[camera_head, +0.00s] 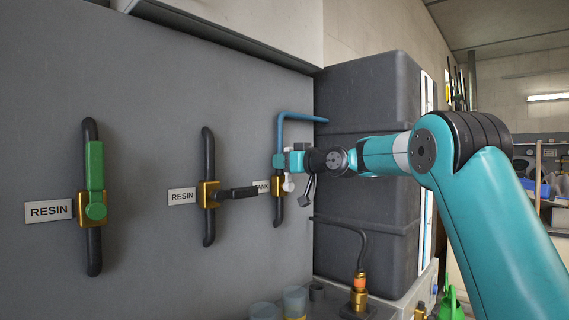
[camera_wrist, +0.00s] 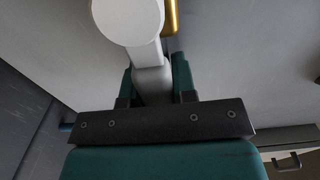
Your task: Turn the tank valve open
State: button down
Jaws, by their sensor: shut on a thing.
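The tank valve (camera_head: 279,190) is a brass body on a dark vertical pipe on the grey wall, beside a partly hidden TANK label (camera_head: 262,187). Its white round hub (camera_head: 288,183) shows at the front. My gripper (camera_head: 284,161) is at the valve, just above the hub, and covers most of the handle there. In the wrist view, the pale handle (camera_wrist: 150,65) runs from the white hub (camera_wrist: 128,14) down between my teal fingers, which are shut on it. A strip of brass (camera_wrist: 172,15) shows behind. The handle seems to point roughly up along the pipe.
Two RESIN valves are to the left: one with a green upright handle (camera_head: 95,165), one with a black sideways handle (camera_head: 238,193). A blue pipe (camera_head: 300,116) runs above the tank valve. A large dark tank (camera_head: 370,95) stands close on the right. Clear cups (camera_head: 294,300) stand below.

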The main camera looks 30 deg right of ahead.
jog(key=c, duration=0.9)
grip_release()
jog(key=b+v, duration=0.2)
jog(key=v, duration=1.5)
jog(key=shift+s+d, duration=0.1)
jog(key=shift+s, duration=0.1)
jog(key=s+a+f+n+g+y, duration=0.1)
jog(key=s+a+f+g, duration=0.3)
jog(key=a+f, duration=0.5)
jog(key=s+a+f+g, duration=0.3)
jog(key=a+f+g, duration=0.25)
jog(key=a, duration=0.75)
jog(key=s+a+f+n+g+h, duration=0.1)
jog(key=s+a+f+g, duration=0.15)
jog(key=s+f, duration=0.4)
jog(key=s+a+f+g+h, duration=0.1)
jog(key=s+a+f+g, duration=0.15)
jog(key=s, duration=0.65)
jog(key=s+a+f+n+g+h, duration=0.1)
jog(key=s+f+g, duration=0.2)
jog(key=s+f, duration=0.35)
jog(key=shift+t, duration=0.25)
notch_tip(320, 180, up, 23)
jog(key=p, duration=2.1)
jog(key=shift+s+a, duration=0.1)
jog(key=shift+s, duration=0.05)
